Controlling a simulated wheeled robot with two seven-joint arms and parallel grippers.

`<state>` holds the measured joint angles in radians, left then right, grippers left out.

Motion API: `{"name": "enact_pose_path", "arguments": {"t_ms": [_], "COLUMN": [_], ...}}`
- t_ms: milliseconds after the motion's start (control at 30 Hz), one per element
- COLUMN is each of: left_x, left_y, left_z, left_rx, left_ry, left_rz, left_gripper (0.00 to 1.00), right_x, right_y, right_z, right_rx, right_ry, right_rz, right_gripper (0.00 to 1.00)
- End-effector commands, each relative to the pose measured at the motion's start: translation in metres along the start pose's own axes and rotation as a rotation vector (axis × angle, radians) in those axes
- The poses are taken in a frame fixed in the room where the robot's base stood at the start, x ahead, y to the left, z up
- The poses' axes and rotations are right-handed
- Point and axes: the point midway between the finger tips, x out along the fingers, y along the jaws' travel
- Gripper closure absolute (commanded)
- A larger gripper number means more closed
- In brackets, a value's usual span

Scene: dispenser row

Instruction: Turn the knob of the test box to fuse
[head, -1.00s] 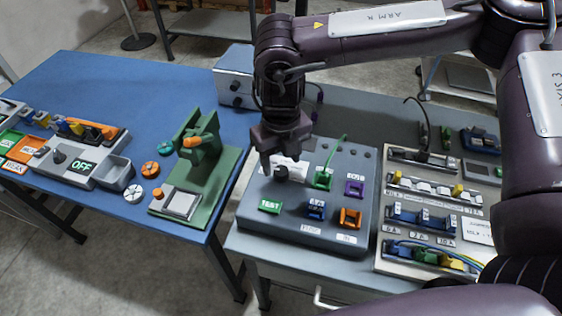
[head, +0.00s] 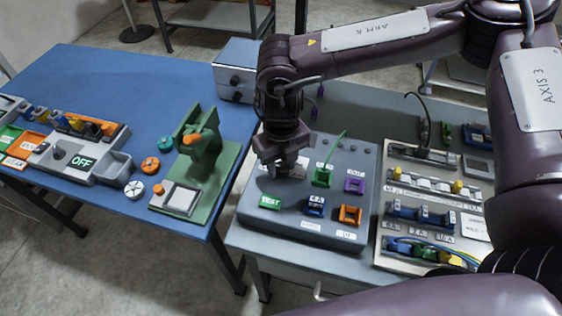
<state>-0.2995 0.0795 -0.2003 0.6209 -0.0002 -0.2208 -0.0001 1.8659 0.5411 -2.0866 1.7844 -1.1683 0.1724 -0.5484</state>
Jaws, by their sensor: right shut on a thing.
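The test box (head: 285,222) is a grey sloped box on the grey table at the right of the head view. It has a green display reading TEST (head: 270,202), and green (head: 322,177), purple (head: 354,186), blue (head: 315,206) and orange (head: 350,215) sockets. My right gripper (head: 281,173) points down at the box's upper left and is shut on the dark knob. The gripper hides the knob and part of the white label around it, so the pointer direction cannot be seen. My left gripper is not in view.
A fuse tray (head: 382,237) with several coloured fuses lies right of the box. A grey power unit (head: 235,73) stands behind. On the blue table are a green stand (head: 208,165) and a device reading OFF (head: 83,162). A green lead rises from the green socket.

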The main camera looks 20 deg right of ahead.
Motion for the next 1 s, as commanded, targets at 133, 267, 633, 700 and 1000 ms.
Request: {"name": "enact_pose_path", "arguments": {"t_ms": [133,267,633,700,1000], "left_x": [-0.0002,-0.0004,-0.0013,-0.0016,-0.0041], "left_y": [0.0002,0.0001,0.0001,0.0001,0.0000], "left_z": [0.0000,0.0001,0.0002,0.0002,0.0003], "left_rx": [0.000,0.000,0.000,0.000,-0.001], "left_ry": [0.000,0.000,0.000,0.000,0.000], "left_rz": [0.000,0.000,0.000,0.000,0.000], "left_gripper": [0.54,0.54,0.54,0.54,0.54], "right_x": [-0.0008,-0.0005,-0.0009,-0.0010,-0.0018], "right_y": [0.0000,-0.0001,-0.0001,-0.0002,-0.0003], "right_z": [0.0003,0.0001,0.0006,0.0005,0.0009], "right_rx": [0.016,0.059,0.329,0.391,0.617], "right_ry": [-0.001,0.000,0.000,0.000,-0.001], "right_rz": [0.001,0.000,0.003,0.002,0.001], "right_gripper": [0.89,0.89,0.89,0.89,0.89]}}
